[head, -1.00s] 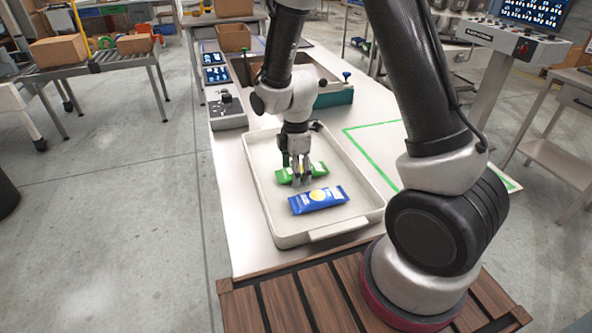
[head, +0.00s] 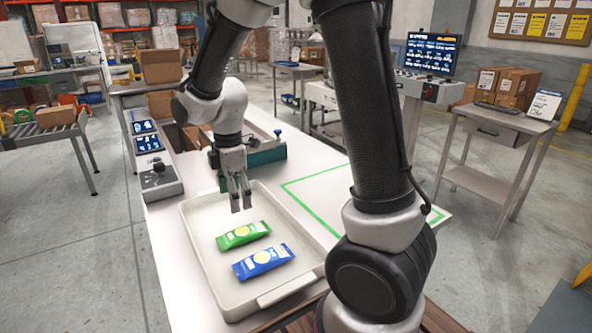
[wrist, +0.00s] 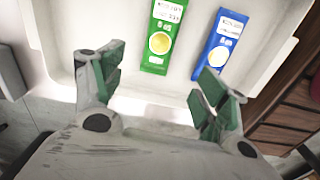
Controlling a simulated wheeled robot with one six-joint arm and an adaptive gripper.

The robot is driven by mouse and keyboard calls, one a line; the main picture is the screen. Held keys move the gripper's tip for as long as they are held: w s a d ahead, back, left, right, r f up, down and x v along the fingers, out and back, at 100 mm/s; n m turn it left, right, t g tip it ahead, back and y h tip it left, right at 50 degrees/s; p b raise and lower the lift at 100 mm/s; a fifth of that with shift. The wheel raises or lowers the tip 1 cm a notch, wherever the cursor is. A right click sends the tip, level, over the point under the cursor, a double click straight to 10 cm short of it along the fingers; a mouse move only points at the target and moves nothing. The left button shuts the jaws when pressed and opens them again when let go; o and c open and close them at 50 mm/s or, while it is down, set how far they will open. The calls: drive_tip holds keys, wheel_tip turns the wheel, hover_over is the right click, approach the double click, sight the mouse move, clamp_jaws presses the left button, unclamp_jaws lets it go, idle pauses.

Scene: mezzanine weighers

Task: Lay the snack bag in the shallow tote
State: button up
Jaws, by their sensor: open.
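The shallow tote (head: 205,268) is a cream tray on the white table. A green snack bag (head: 243,235) with a yellow disc lies flat in it, and a blue snack bag (head: 263,262) lies beside it, nearer the front. My gripper (head: 240,208) is open and empty above the back part of the tote, behind the green bag. In the wrist view, my gripper's green-padded fingers (wrist: 162,88) are spread, with the green bag (wrist: 161,38) and the blue bag (wrist: 218,45) beyond them, lying apart.
A control box (head: 158,178) and a teal box (head: 265,155) stand behind the tote. A green-outlined area (head: 318,190) on the table to the right is bare. A side table (head: 500,130) stands farther right.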

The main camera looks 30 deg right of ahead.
drive_tip(key=s+d+r+m+t, duration=0.2)
drive_tip(key=s+d+r+m, duration=0.5)
drive_tip(key=s, duration=0.3)
drive_tip(key=s+d+r+m+t, duration=0.2)
drive_tip(key=s+d+r+m, duration=0.5)
drive_tip(key=s+r+m, duration=0.1)
drive_tip(key=shift+s+d+r+m, duration=0.2)
drive_tip(key=shift+s+m, duration=0.65)
drive_tip(key=shift+m, duration=0.35)
